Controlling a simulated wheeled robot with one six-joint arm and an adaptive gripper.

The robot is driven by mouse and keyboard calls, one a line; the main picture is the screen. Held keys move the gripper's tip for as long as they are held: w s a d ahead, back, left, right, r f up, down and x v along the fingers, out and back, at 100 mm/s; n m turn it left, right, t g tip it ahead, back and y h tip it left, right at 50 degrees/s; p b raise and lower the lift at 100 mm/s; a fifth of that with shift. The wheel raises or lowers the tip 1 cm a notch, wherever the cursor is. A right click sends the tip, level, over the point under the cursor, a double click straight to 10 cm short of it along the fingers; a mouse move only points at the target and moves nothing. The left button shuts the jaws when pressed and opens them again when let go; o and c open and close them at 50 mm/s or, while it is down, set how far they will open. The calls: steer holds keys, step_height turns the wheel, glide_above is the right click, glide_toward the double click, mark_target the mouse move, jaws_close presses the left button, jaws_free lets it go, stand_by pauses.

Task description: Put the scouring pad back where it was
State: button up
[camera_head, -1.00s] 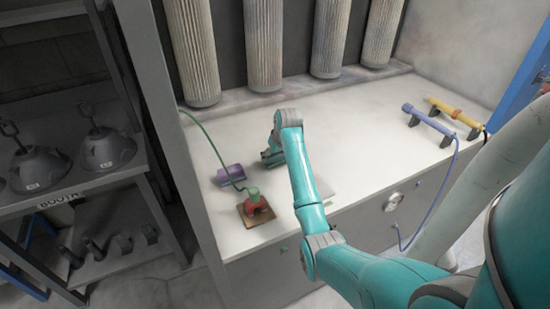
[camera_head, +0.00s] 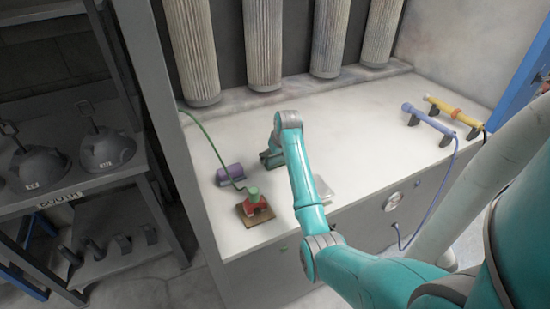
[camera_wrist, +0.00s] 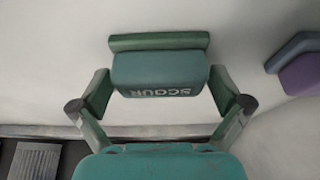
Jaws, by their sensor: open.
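The scouring pad (camera_wrist: 160,76) is a teal block marked "SCOUR" with a darker green strip along its far edge. In the wrist view it lies on the pale worktop between the two spread fingers of my gripper (camera_wrist: 161,92). Gaps show between the pad and both fingers, so the gripper is open and around it without a grip. In the head view my gripper (camera_head: 270,157) is low over the worktop, below the arm's bend, and it mostly hides the pad there.
A purple block (camera_head: 230,175) and a red item with a green knob (camera_head: 254,203) on a brown base stand left, near a green cable. A grey plate (camera_head: 325,190) lies partly behind my arm. Blue (camera_head: 428,119) and yellow (camera_head: 455,112) rods rest back right. Ribbed columns hang behind.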

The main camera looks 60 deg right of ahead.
steer(key=v, duration=1.2)
stand_by(0.3)
